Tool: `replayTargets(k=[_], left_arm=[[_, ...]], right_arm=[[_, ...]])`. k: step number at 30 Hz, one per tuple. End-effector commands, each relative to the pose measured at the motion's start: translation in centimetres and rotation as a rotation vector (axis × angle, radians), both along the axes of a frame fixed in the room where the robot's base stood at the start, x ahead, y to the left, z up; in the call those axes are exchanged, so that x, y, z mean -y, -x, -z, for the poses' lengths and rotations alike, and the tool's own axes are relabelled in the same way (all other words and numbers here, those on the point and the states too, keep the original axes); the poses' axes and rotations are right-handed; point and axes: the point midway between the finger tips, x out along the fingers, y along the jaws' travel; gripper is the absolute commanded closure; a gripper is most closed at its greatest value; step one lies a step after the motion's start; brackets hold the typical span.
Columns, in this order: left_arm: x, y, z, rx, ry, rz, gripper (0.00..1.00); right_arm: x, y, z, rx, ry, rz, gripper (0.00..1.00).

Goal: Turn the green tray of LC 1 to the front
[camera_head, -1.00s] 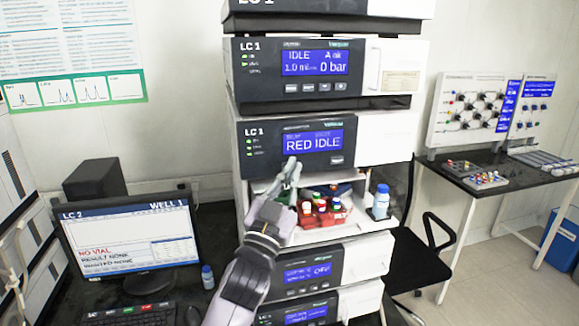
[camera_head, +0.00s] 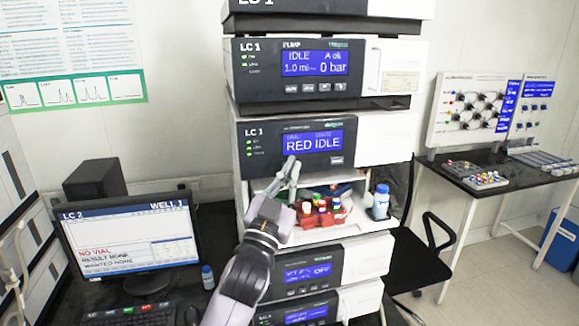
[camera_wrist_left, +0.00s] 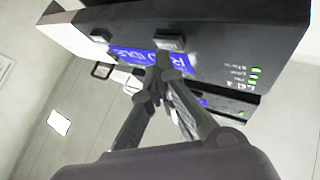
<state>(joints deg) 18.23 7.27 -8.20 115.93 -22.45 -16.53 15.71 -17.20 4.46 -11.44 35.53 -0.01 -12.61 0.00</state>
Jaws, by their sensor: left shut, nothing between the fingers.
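The LC 1 module with the tray bay (camera_head: 390,137) has a blue display (camera_head: 315,143) reading RED IDLE. In the open bay below it, a red tray (camera_head: 322,218) with several capped vials is at the front. A little green shows behind it, but I cannot make out the green tray clearly. My left gripper (camera_head: 291,168) is shut and empty, fingertips up at the panel's lower edge, left of a button (camera_head: 336,160). In the left wrist view its tips (camera_wrist_left: 160,64) overlap the lower edge of another button (camera_wrist_left: 170,43); I cannot tell whether they touch. My right gripper is out of view.
A blue-capped bottle (camera_head: 381,202) stands at the bay's right side. A monitor (camera_head: 128,240) and a small bottle (camera_head: 207,277) are on the left desk. A black chair (camera_head: 415,262) and a side table (camera_head: 500,180) with vial racks are to the right.

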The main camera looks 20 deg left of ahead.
Motion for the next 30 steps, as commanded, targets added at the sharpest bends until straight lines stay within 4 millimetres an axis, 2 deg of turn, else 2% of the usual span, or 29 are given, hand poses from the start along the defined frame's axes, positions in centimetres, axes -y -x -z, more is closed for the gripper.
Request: replayTargets(k=[30], left_arm=[[-0.50, -0.69, -0.01, 0.001, -0.001, 0.000, 1.00]], right_arm=[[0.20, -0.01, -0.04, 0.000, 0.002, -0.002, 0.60]])
